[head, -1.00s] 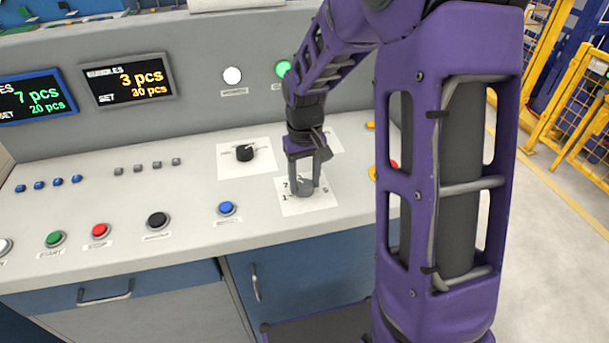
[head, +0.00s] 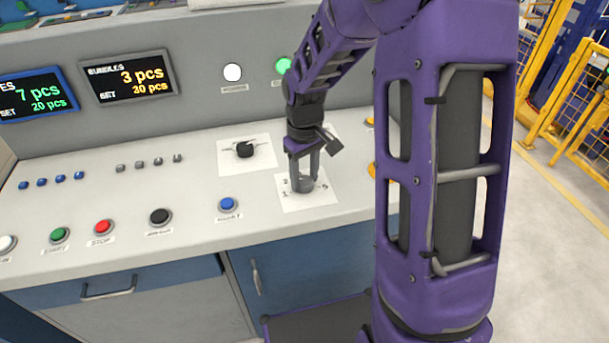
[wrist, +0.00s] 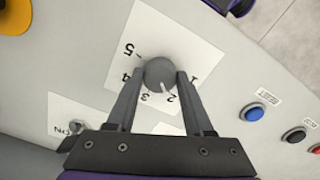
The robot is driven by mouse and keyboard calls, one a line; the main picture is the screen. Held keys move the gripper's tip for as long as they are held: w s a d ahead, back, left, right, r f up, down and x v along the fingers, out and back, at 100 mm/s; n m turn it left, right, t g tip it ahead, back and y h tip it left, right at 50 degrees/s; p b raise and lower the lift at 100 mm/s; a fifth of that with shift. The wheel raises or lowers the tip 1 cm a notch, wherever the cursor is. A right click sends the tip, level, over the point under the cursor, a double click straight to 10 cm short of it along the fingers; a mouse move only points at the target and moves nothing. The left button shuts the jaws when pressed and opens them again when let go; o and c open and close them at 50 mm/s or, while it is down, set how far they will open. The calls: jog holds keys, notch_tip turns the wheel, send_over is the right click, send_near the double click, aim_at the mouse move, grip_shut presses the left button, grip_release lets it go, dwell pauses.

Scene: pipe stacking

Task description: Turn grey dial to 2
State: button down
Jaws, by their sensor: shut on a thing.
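The grey dial (wrist: 160,72) sits on a white plate (wrist: 195,55) marked 1 to 5 on the control panel. Its pale pointer line points at or very near the 2 in the wrist view. My gripper (wrist: 160,78) is shut on the dial, one finger on each side of it. In the head view, the gripper (head: 304,176) reaches down onto the dial (head: 302,186) from above; the fingers partly hide it, and its pointer cannot be read there.
A black knob (head: 245,150) on a white plate stands behind and left of the dial. A blue button (head: 227,204) is to its left, a black button (head: 159,216) farther left. A yellow-based control (wrist: 15,15) shows at the wrist view's upper left corner.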

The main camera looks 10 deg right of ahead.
aim_at(304, 180)
jog(key=shift+c, duration=1.4)
grip_release()
notch_tip(304, 180, up, 18)
jog(key=p, duration=0.2)
jog(key=shift+f, duration=0.25)
